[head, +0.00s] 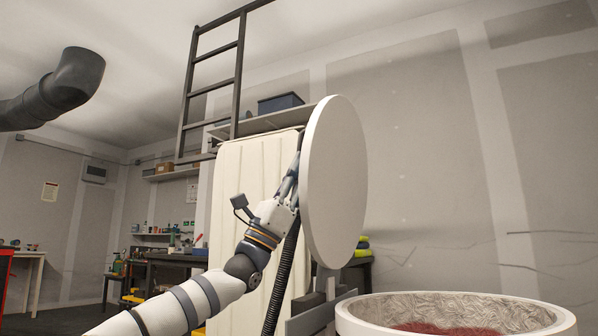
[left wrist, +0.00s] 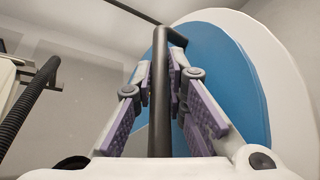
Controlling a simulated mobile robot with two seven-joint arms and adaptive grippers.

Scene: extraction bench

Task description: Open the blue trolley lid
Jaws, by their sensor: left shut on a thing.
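The trolley lid (head: 335,185) stands upright on edge at the back of the round tub (head: 360,318), with its pale inner side in the head view. Its blue outer face (left wrist: 230,85) with a white rim shows in the left wrist view. My left gripper (head: 292,182) is behind the lid, partly hidden by it. In the left wrist view, my left gripper (left wrist: 160,75) is shut on the dark bar handle (left wrist: 160,115), with one finger on each side. The tub is open at the top and holds reddish material (head: 445,328). My right gripper is not in view.
A black ribbed hose (head: 281,285) hangs close to my left wrist. A cream panel (head: 245,220) and a dark ladder (head: 212,85) stand behind. A shelf with a dark bin (head: 281,103) is above. The space right of the lid, over the tub, is clear.

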